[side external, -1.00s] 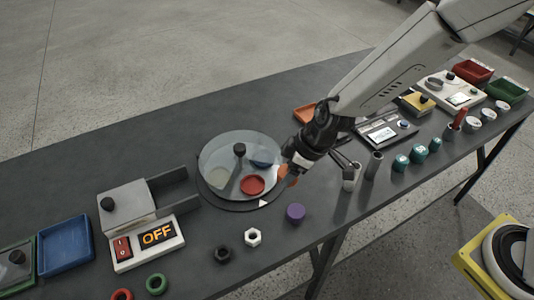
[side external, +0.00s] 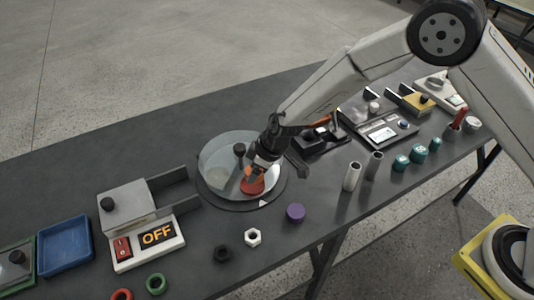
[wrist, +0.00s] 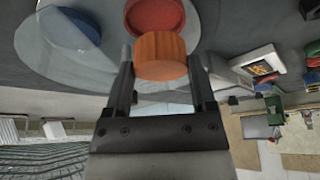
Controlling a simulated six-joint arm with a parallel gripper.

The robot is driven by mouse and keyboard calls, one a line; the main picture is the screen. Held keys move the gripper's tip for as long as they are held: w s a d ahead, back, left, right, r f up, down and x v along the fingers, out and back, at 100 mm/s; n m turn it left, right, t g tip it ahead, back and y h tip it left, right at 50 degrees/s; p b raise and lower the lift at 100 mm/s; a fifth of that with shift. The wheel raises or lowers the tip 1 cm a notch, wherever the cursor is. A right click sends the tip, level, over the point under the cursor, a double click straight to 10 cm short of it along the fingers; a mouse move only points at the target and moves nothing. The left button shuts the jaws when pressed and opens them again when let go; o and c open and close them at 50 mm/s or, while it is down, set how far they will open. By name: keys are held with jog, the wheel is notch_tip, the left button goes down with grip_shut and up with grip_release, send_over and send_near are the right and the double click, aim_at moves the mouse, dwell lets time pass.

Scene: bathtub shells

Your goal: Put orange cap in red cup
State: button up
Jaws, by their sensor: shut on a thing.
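My gripper (side external: 256,168) is shut on the orange cap (side external: 247,172), over the right part of the round glass-topped turntable (side external: 216,150). In the wrist view, the orange cap (wrist: 161,56) sits between the two fingers (wrist: 161,70). The round red cup (side external: 252,188) is on the turntable, just below the cap and partly hidden by it and my gripper. In the wrist view, the red cup (wrist: 155,15) lies just beyond the cap. I cannot tell exactly how high the cap is above it.
A blue cup (wrist: 68,30) is also on the turntable. A black knob (side external: 239,149) stands up near its centre, left of my gripper. Grey cylinders (side external: 351,177) stand to the right.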

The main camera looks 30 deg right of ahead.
aim_at(254, 186)
jog(key=shift+w+f, duration=0.2)
jog(key=shift+f, duration=0.1)
jog(key=shift+w+a+f, duration=0.15)
jog(key=shift+w+f, duration=0.1)
jog(key=shift+f, duration=1.55)
jog(key=shift+f, duration=0.2)
